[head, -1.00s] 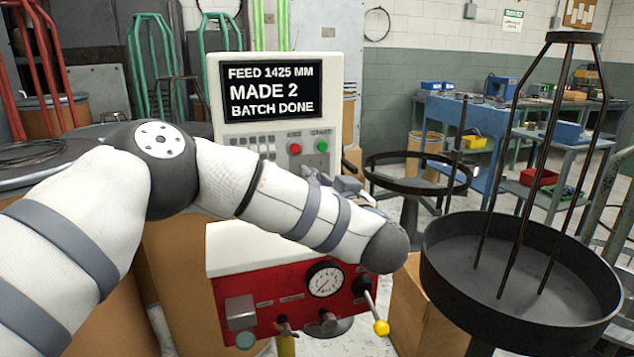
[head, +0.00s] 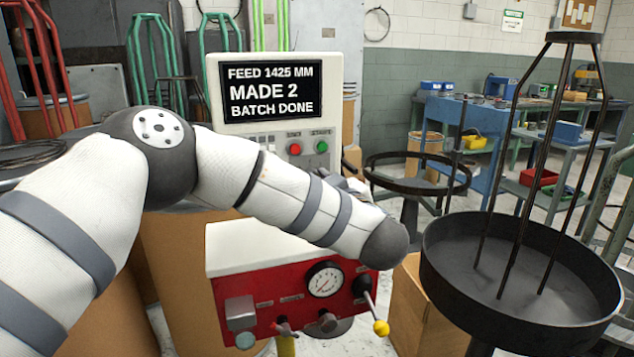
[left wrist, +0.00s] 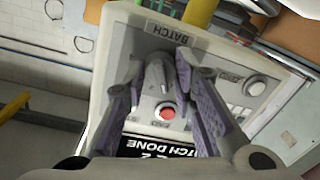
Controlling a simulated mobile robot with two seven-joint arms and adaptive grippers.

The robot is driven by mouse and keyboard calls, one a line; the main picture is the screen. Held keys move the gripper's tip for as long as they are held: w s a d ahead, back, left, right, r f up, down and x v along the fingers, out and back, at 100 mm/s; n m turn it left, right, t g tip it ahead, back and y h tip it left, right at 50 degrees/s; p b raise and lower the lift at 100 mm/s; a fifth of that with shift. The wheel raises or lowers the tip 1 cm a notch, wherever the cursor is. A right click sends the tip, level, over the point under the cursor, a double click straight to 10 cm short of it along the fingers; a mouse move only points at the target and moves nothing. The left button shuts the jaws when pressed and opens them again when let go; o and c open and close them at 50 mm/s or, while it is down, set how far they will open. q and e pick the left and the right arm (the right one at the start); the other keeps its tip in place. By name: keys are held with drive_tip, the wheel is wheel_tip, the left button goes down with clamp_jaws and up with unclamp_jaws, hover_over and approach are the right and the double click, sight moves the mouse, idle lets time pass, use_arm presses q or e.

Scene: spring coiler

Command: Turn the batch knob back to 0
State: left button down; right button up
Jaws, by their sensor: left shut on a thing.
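The batch knob (left wrist: 157,60) is a grey knob below the word BATCH on the pale control panel in the left wrist view, which shows the panel upside down. My left gripper (left wrist: 158,70) is shut on the knob, one finger on each side. The fingers hide much of it, so I cannot read its setting. The display (head: 271,91) reads FEED 1425 MM, MADE 2, BATCH DONE. My right gripper is not in view.
A red button (left wrist: 166,112) sits close to my fingers, with a white button (left wrist: 254,86) to the side. Below my forearm is a red panel (head: 270,295) with a gauge (head: 325,280) and a yellow-tipped lever (head: 381,327). A round black stand (head: 450,308) is at right.

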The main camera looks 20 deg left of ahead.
use_arm(q)
drive_tip(key=n, duration=1.1)
drive_tip(key=shift+h, duration=0.4)
drive_tip(key=shift+n, duration=0.3)
drive_tip(key=c, duration=1.3)
unclamp_jaws()
drive_tip(key=shift+s, duration=0.15)
